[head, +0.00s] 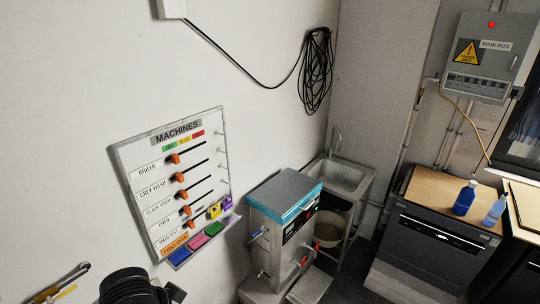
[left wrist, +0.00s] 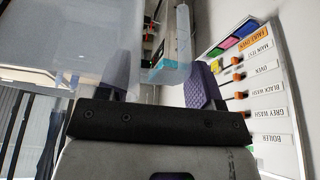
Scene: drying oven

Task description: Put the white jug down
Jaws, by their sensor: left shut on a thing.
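The white jug (left wrist: 90,35) shows in the left wrist view as a large, pale, see-through shape filling the upper left. My left gripper (left wrist: 150,88) is shut on it. The jug hides much of the left finger, and the right finger shows a ridged purple pad. The exact grip point and the jug's tilt cannot be made out. I do not see the jug or the left gripper in the head view, where only a dark part of my arm shows at the bottom left. My right gripper is in neither view.
A blue-topped metal machine (head: 283,215) stands by the wall, with a sink (head: 345,175) behind it. A wooden counter (head: 425,188) at the right holds a dark blue bottle (head: 465,198) and a lighter bottle (head: 495,210). A machines board (head: 140,165) hangs on the wall.

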